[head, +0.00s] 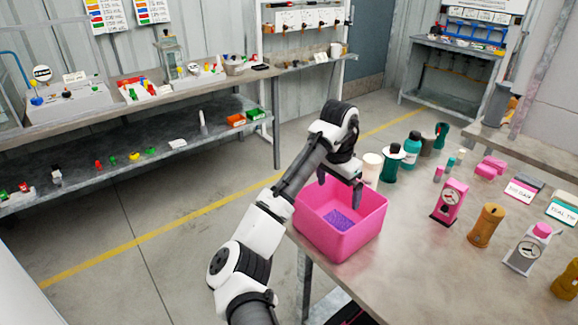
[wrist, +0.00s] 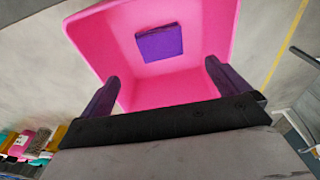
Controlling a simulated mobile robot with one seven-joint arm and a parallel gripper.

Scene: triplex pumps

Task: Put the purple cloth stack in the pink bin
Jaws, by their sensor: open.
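The pink bin (head: 323,243) stands on the near left corner of the grey table. The purple cloth stack (head: 342,219) lies flat inside it on the floor of the bin. In the wrist view the purple cloth stack (wrist: 160,44) is a small square inside the pink bin (wrist: 217,45), apart from the bin's visible walls. My gripper (head: 340,180) is above the bin, pointing down. In the wrist view my gripper (wrist: 167,90) has its two fingers wide apart with nothing between them. The gripper is open and apart from the cloth.
Bottles and a cream cup (head: 372,168) stand just behind the bin.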

